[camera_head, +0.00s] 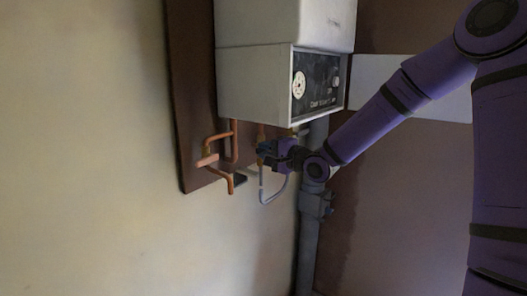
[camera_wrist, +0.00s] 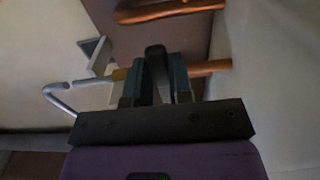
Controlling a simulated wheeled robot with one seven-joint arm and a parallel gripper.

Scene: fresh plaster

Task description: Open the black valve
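The black valve's handle (camera_wrist: 155,62) stands between the two fingers of my gripper (camera_wrist: 158,78) in the wrist view. The fingers sit close on both sides of it and appear shut on it. A brass fitting (camera_wrist: 119,74) and a copper pipe (camera_wrist: 210,67) show on either side of the fingers. In the head view my gripper (camera_head: 268,150) is at the pipes below the white boiler (camera_head: 254,82). The valve is hard to make out there, dark against the fingers. The handle's lower part is hidden by the fingers and palm in the wrist view.
Bent copper pipes (camera_head: 221,160) stick out left of my gripper. A curved grey pipe (camera_head: 271,196) hangs below it. A thick grey vertical pipe (camera_head: 307,240) stands close to the right. The plaster wall (camera_head: 90,150) at left is bare.

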